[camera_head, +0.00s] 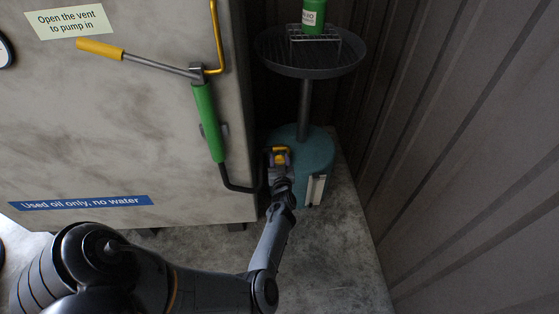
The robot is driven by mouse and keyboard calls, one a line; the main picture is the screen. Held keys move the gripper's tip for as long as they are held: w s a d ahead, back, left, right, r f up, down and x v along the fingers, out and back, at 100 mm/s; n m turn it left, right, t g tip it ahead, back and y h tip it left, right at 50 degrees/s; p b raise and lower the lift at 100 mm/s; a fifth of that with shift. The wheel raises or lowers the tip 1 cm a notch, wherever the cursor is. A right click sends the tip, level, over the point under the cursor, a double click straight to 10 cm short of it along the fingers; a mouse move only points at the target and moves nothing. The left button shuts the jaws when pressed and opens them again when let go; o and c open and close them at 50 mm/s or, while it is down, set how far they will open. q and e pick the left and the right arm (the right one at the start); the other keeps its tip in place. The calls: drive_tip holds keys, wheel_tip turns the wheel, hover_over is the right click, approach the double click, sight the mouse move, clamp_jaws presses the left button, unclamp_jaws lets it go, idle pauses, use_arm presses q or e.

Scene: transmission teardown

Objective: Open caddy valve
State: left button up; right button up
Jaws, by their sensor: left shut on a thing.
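The caddy is a teal drum (318,150) on the floor right of the big grey tank, with a post rising to a round dark pan (310,68). A small yellow part (279,149), which looks like the caddy valve's handle, shows at the drum's left side. My left gripper (280,160) reaches it from below and is shut on it. The fingers and wrist hide most of the valve, so I cannot tell how far it is turned. My right gripper is not in view.
A green hand pump (208,122) with a yellow-gripped lever (100,48) is mounted on the tank (110,130). Its black hose (232,186) runs near my gripper. A green bottle (313,15) stands above the pan. A corrugated wall (450,130) closes off the right; floor in front is clear.

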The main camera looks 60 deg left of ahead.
use_arm(q)
drive_tip(key=shift+n, duration=0.3)
drive_tip(key=n+p, duration=0.1)
drive_tip(key=n, duration=0.1)
drive_tip(key=shift+a+n, duration=0.1)
drive_tip(key=shift+n, duration=0.2)
drive_tip(key=n, duration=0.4)
drive_tip(key=shift+s+n+p, duration=0.15)
drive_tip(key=shift+n+p, duration=0.15)
drive_tip(key=shift+p, duration=0.1)
drive_tip(key=n, duration=0.5)
drive_tip(key=shift+f, duration=0.15)
drive_tip(key=n, duration=0.4)
drive_tip(key=shift+s+f+n+p, duration=0.1)
drive_tip(key=shift+f+n+p, duration=0.05)
drive_tip(key=shift+n+p, duration=0.25)
drive_tip(key=shift+n, duration=0.3)
